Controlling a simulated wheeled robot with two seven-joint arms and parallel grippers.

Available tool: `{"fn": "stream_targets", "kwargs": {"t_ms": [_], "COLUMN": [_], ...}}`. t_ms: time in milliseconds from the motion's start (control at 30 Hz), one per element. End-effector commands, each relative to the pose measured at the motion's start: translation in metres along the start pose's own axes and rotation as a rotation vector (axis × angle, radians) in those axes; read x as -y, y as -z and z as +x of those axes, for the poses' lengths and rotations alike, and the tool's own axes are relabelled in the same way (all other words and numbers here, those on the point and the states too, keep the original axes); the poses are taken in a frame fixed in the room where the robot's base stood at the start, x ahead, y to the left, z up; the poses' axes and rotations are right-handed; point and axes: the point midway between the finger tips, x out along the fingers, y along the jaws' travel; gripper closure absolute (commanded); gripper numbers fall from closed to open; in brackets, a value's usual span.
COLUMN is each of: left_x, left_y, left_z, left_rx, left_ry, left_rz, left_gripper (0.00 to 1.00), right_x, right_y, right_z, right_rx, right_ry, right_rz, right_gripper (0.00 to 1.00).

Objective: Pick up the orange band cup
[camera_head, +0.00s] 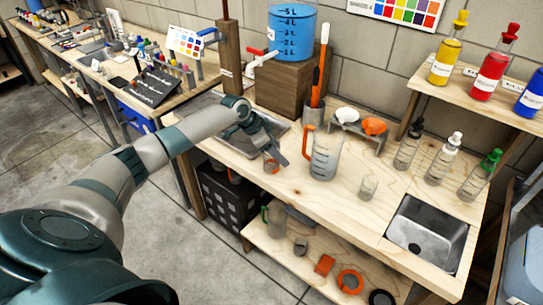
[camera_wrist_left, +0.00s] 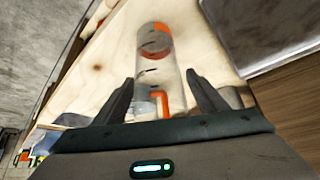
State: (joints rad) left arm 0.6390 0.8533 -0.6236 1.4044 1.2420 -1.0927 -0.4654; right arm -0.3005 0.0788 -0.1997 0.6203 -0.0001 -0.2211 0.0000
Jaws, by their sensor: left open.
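The orange band cup (camera_head: 271,163) is a small clear cup with an orange band, standing on the wooden counter near its front edge. In the left wrist view a clear cylinder with an orange band (camera_wrist_left: 155,52) lies ahead of and between the fingers. My left gripper (camera_head: 270,152) is open at the cup and partly covers it in the head view. In the wrist view its two dark fingers (camera_wrist_left: 160,80) are apart, one toward each side of the cylinder. I cannot tell whether they touch it. My right gripper is in neither view.
A clear pitcher with an orange handle (camera_head: 325,155) stands close to the right of the cup. A small clear glass (camera_head: 368,187) is farther right. A metal tray (camera_head: 237,138) lies behind the gripper, and a sink (camera_head: 455,221) is at the right.

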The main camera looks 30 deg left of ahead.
Motion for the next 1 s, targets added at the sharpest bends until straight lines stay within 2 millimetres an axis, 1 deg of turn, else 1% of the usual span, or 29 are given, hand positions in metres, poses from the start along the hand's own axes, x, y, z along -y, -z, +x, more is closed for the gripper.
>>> {"fn": "stream_targets", "kwargs": {"t_ms": [333, 367, 400, 467, 500, 533, 867, 1000], "left_x": [0.0000, 0.0000, 0.0000, 0.0000, 0.0000, 0.0000, 0.0001, 0.0004], "left_y": [-0.0001, -0.0001, -0.0001, -0.0001, -0.0001, -0.0001, 0.0004, 0.0032], "left_z": [-0.0001, -0.0001, -0.0002, -0.0002, -0.0002, -0.0002, -0.0009, -0.0050], "left_rx": [0.000, 0.000, 0.000, 0.000, 0.000, 0.000, 0.000, -0.001], "left_ry": [0.000, 0.000, 0.000, 0.000, 0.000, 0.000, 0.000, 0.000], "left_rz": [0.000, 0.000, 0.000, 0.000, 0.000, 0.000, 0.000, 0.001], "left_gripper": [0.34, 0.37, 0.46, 0.60, 0.70, 0.77, 0.77, 0.77], "right_x": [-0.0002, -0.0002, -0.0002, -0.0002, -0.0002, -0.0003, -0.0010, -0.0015], "right_y": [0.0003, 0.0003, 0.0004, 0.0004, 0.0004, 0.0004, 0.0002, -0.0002], "right_z": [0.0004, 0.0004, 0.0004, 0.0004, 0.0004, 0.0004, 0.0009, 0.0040], "right_rx": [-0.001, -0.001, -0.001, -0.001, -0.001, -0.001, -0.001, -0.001], "right_ry": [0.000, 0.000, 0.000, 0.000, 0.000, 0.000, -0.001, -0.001], "right_rz": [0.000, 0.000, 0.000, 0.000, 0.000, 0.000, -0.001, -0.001], "right_gripper": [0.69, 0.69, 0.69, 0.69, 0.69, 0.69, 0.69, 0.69]}}
